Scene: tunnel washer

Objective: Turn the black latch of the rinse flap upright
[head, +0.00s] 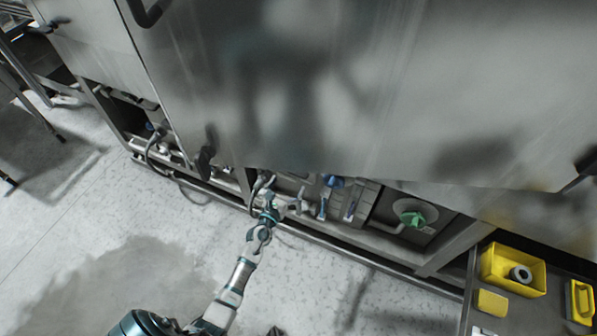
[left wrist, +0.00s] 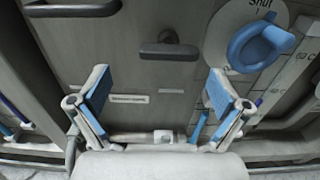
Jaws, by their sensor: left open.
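A dark latch (left wrist: 168,47) with a horizontal bar on a short round stem stands out from a grey panel in the left wrist view. Its bar lies crosswise, not upright. A small label strip (left wrist: 128,99) is on the panel below it. My left gripper (left wrist: 157,82) is open and empty, its two blue-padded fingers wide apart, with the latch apart from them and beyond the gap. In the head view my left gripper (head: 269,208) reaches low under the big steel housing; I cannot make out this latch there. My right gripper is not in view.
A blue round handle (left wrist: 258,47) sits on a disc marked "Shut" right of the latch. Another dark handle (left wrist: 72,9) is at upper left. The steel housing (head: 350,90) overhangs the low bay. A green knob (head: 412,218) and yellow bin (head: 513,270) are to the right.

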